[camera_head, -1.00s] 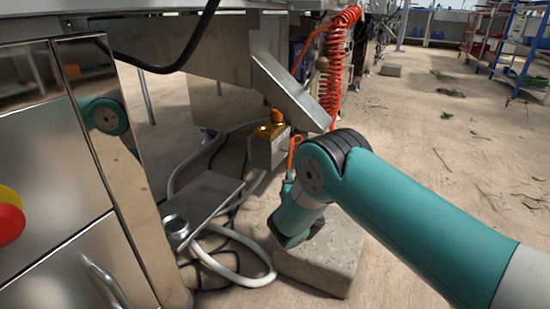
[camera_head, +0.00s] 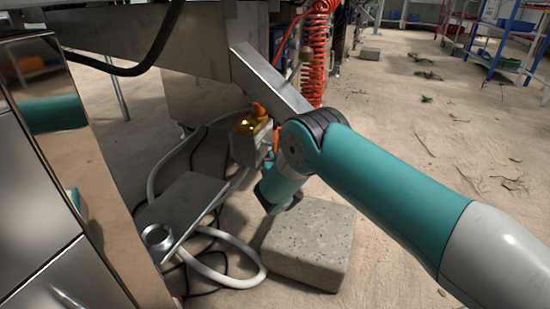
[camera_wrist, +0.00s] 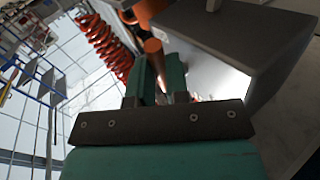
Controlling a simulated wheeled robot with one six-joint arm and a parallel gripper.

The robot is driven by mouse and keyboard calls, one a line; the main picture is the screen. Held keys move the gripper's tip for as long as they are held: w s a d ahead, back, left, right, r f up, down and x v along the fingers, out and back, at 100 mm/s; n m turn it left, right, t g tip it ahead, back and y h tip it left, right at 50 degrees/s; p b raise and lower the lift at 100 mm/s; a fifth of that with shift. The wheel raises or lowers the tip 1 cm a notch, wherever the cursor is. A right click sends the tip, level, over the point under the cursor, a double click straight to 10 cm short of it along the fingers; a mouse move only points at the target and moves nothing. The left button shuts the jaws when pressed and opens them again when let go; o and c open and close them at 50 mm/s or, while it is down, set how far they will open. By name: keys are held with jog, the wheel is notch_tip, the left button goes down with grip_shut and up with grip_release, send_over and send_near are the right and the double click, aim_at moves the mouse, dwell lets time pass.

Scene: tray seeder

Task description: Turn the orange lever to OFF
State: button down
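The orange lever (camera_head: 277,138) shows in the head view as a narrow orange strip beside the grey box, partly behind my arm. In the wrist view the lever (camera_wrist: 153,48) is a rounded orange rod, with its end at the tips of my fingers and its length running between them. My gripper (camera_wrist: 160,72) has its two teal fingers a little apart, one on each side of the rod; a narrow bright gap shows beside it, so it looks open. In the head view my arm hides most of the gripper. I see no OFF mark.
The grey box (camera_head: 242,150) carries a yellow plate (camera_head: 247,125) with an orange knob (camera_head: 258,109). A stone block (camera_head: 310,245) lies below my arm. A coiled red hose (camera_head: 316,50) hangs behind. White pipe (camera_head: 230,281) and cables lie at left. The right floor is mostly clear.

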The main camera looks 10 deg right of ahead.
jog(key=t+b, duration=0.1)
jog(key=n+t+b, duration=0.1)
jog(key=b, duration=0.1)
jog(key=n+b, duration=0.1)
jog(key=b, duration=0.1)
jog(key=shift+w+d+f+t, duration=0.25)
jog(key=shift+w+t, duration=0.15)
jog(key=c, duration=1.4)
grip_release()
